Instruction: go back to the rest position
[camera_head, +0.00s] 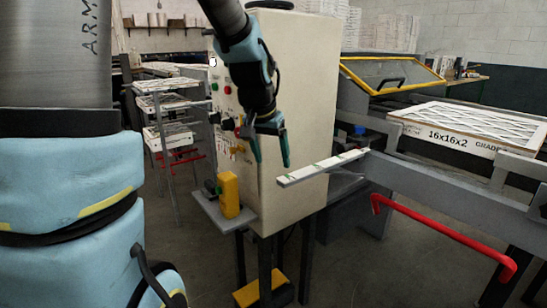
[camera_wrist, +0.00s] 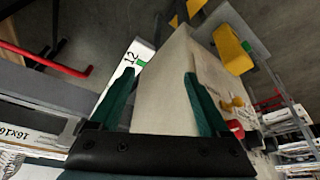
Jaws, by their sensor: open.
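My gripper (camera_head: 271,148) hangs from my arm in front of the beige control cabinet (camera_head: 297,100), with its fingers pointing down. Its two teal fingers are apart with nothing between them; in the wrist view my gripper (camera_wrist: 155,100) is also open and empty, and the cabinet (camera_wrist: 165,85) shows between and beyond the fingers. In the head view the fingertips are above and left of a white marked strip (camera_head: 322,167) that sticks out beside the cabinet. That strip (camera_wrist: 128,68) also shows past the left finger in the wrist view.
A yellow device (camera_head: 229,194) stands on a small shelf left of the cabinet. A boxed filter (camera_head: 470,128) lies on the machine at right, with a red bar (camera_head: 440,232) below. A rack of filters (camera_head: 165,103) stands behind at left.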

